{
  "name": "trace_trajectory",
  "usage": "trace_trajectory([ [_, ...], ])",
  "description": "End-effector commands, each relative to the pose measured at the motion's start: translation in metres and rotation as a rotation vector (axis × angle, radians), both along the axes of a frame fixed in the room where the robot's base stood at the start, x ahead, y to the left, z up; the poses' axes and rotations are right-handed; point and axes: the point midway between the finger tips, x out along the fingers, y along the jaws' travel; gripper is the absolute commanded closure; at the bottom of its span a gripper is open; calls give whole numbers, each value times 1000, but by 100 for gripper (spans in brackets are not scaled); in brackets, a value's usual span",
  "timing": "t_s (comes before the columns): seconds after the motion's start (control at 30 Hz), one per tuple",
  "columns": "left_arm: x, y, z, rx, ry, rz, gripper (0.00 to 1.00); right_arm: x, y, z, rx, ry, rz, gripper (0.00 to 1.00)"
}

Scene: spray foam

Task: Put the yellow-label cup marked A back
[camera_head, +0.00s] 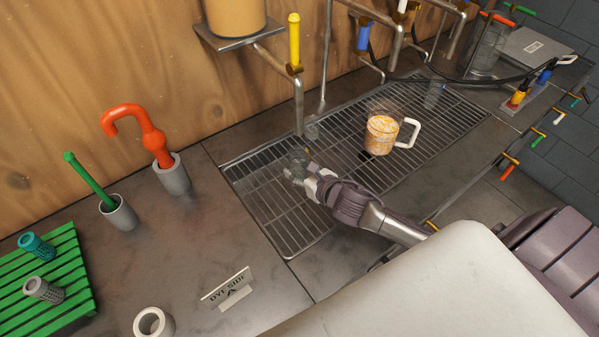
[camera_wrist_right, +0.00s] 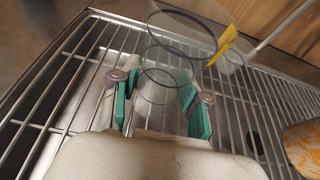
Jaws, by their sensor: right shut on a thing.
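My right gripper (camera_head: 306,180) is shut on a small clear cup (camera_head: 299,158) over the left part of the metal grate. In the right wrist view the clear cup (camera_wrist_right: 182,48) stands between the teal finger pads of the gripper (camera_wrist_right: 160,100). A yellow label (camera_wrist_right: 222,46) shows at the cup's right side; I cannot read a letter on it, nor tell for certain that it belongs to this cup. Another small clear cup (camera_head: 312,131) is just behind, near the tap pipe. My left gripper is not in view.
The grate (camera_head: 270,222) is bare at its front left. A clear pitcher with orange-white contents (camera_head: 382,134) stands to the right. The yellow-handled tap (camera_head: 294,42) rises behind. A "DYE SIDE" sign (camera_head: 228,288), holders and a green rack (camera_head: 70,262) are at left.

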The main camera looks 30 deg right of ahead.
Motion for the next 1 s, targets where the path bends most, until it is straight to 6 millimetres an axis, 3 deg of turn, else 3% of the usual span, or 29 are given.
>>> trace_trajectory([
  [0.1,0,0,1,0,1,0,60,0,0,-13,2,0,-2,94],
  [0.5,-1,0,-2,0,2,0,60,0,-1,-19,-1,-1,0,94],
  [0.53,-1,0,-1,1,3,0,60,0,-1,-18,-1,-2,0,50],
  [0.63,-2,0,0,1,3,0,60,0,-1,-17,0,-1,0,34],
  [0.67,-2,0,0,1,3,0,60,0,-1,-17,0,-1,0,30],
  [1.0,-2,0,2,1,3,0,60,0,-1,-14,1,-2,0,30],
])
